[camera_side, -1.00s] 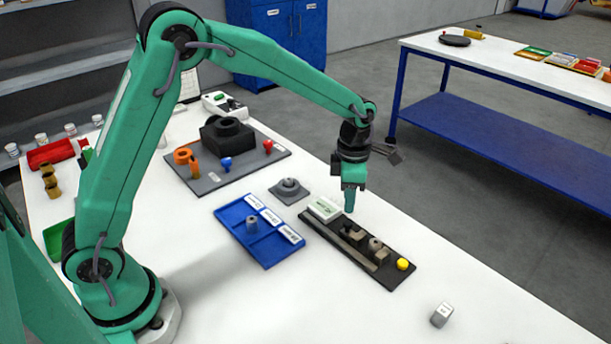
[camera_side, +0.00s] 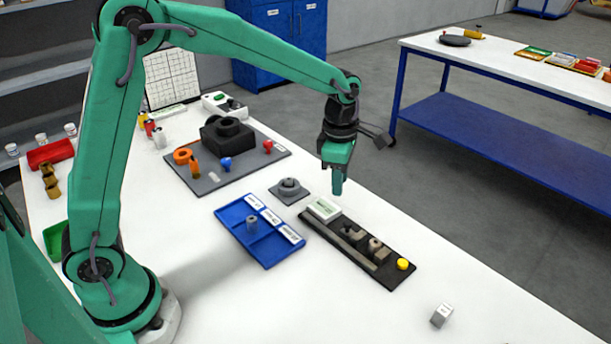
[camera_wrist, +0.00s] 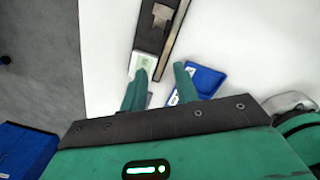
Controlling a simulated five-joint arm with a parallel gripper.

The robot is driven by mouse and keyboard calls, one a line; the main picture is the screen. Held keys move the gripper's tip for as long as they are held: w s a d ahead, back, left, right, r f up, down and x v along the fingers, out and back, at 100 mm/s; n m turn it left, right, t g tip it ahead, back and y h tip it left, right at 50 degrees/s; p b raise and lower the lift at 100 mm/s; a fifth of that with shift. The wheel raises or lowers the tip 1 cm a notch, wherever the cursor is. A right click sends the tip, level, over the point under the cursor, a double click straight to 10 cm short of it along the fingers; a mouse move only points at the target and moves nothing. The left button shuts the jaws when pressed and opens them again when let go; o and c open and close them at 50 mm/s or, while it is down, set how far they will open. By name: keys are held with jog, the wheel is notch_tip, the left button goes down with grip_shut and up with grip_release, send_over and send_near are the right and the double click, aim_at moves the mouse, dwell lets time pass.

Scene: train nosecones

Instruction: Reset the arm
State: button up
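My gripper (camera_side: 338,188) hangs above the far end of the black fixture strip, pointing down. In the wrist view my gripper (camera_wrist: 161,72) shows two green fingers apart with nothing between them. The black fixture strip (camera_side: 390,276) carries a display box (camera_side: 323,209), clamp blocks, a small grey part (camera_side: 374,246) and a yellow button (camera_side: 402,264). The blue tray (camera_side: 270,254) has labelled compartments, and a grey cylindrical part (camera_side: 252,224) stands in it. A grey round piece on a square base (camera_side: 289,187) sits behind the tray.
A grey board (camera_side: 206,182) with a black block and coloured-handled tools lies at the back. A small white-grey block (camera_side: 441,315) stands at front right. A red bin (camera_side: 50,153) is at left. The table front is mostly clear.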

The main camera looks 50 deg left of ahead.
jog(key=s+a+r+m+t, duration=0.1)
jog(key=s+a+r+m, duration=0.1)
jog(key=s+m, duration=0.5)
jog(key=s+a+r+m+t, duration=0.2)
jog(key=s+a+r+m, duration=0.1)
jog(key=s+m, duration=0.5)
jog(key=s+a+r+m+t, duration=0.2)
jog(key=s+r+m, duration=0.3)
jog(key=s+m, duration=0.3)
jog(key=shift+a+m, duration=0.5)
jog(key=shift+m, duration=0.1)
